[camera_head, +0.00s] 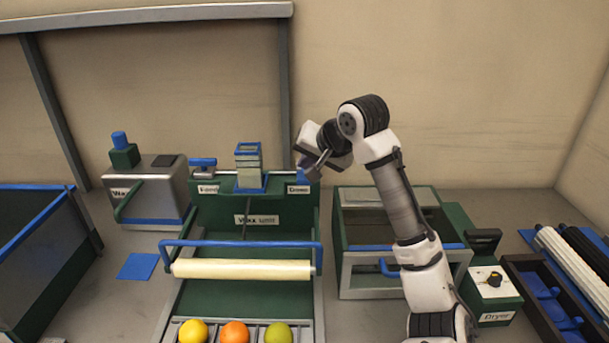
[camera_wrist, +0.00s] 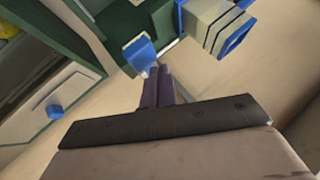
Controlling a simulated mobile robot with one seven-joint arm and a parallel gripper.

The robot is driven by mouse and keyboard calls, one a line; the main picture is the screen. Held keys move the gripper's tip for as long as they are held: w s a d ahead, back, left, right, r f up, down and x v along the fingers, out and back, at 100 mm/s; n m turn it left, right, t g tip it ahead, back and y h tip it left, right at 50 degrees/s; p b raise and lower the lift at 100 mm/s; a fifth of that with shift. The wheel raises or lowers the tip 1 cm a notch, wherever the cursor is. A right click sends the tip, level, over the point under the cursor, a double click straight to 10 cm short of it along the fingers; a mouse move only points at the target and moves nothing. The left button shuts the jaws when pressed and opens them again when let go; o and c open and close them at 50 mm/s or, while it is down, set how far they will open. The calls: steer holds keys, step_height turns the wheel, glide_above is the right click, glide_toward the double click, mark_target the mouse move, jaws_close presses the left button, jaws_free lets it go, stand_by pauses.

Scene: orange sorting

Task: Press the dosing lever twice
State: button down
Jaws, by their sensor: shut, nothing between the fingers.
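The wax applicator (camera_head: 243,197) is a green machine labelled "Wax" in the middle of the head view. A small blue lever (camera_head: 302,176), which appears to be the dosing lever, stands at its right end above a small label that is hard to read. In the wrist view a blue block, apparently the same lever (camera_wrist: 139,50), is right at my fingertips. My gripper (camera_head: 316,172) is shut and empty, angled down at the lever. It also shows in the wrist view (camera_wrist: 160,78). I cannot tell whether the fingers touch the lever.
A stack of pale blocks in a blue holder (camera_head: 248,165) stands left of the lever. A cream roller (camera_head: 242,269) under a blue bar crosses the machine, with three fruits in front. A green-framed box (camera_head: 352,260) stands right, beside the dryer control (camera_head: 493,293).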

steer(key=shift+f, duration=0.2)
steer(key=shift+f, duration=0.25)
steer(key=shift+f+b, duration=0.8)
steer(key=shift+f, duration=0.6)
stand_by(1.4)
steer(key=shift+r, duration=0.1)
stand_by(0.5)
steer(key=shift+r+p, duration=1.75)
steer(key=shift+p, duration=0.1)
step_height(320, 180, up, 5)
steer(key=p, duration=0.4)
steer(key=shift+p, duration=0.35)
steer(key=shift+f, duration=0.1)
